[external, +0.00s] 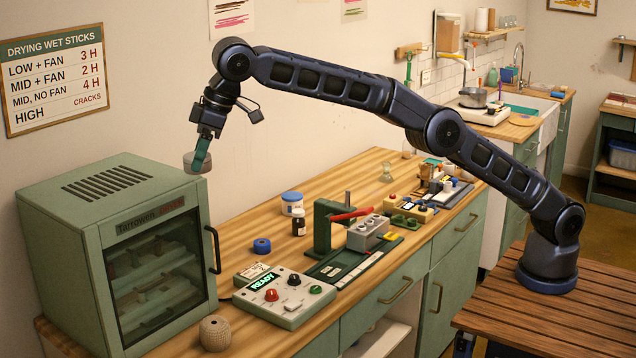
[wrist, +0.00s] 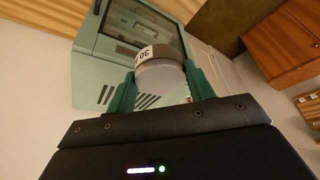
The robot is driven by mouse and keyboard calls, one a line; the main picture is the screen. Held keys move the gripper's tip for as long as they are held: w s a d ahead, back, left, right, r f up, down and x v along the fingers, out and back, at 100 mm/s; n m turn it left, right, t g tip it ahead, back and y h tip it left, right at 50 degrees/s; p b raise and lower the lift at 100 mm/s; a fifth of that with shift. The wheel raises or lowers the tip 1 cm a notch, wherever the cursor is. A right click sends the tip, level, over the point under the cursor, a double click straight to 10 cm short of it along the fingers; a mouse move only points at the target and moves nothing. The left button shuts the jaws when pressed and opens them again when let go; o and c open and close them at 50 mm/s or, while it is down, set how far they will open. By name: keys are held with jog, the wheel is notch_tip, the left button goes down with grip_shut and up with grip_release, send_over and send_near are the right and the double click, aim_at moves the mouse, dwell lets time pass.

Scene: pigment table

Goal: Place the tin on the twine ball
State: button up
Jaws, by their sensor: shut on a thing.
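My gripper (external: 203,158) is shut on a round grey tin (external: 197,168) and holds it in the air near the right edge of the cabinet's top. In the wrist view the tin (wrist: 160,75) sits between the two green fingers and carries a white label that reads about "30". The twine ball (external: 214,333) is a tan, rounded ball on the wooden worktop, in front of the cabinet's right front corner. It is well below the tin in the external view. I cannot make it out in the wrist view.
A green drying cabinet (external: 115,185) with a glass door and handle stands left of the ball. A control box (external: 284,297) with knobs lies to the right. A blue tape roll (external: 262,246), a blue-lidded jar (external: 292,203), a dark bottle (external: 299,222) and a red-levered press (external: 325,228) stand farther back.

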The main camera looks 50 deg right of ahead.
jog(key=shift+s+a+f, duration=0.1)
jog(key=shift+s+a, duration=0.1)
send_near(209, 322)
jog(key=x, duration=0.5)
jog(key=shift+a+f, duration=0.1)
jog(key=shift+f, duration=0.1)
dwell(0.6)
jog(key=shift+f, duration=0.1)
jog(key=o, duration=1)
jog(key=v, duration=1.2)
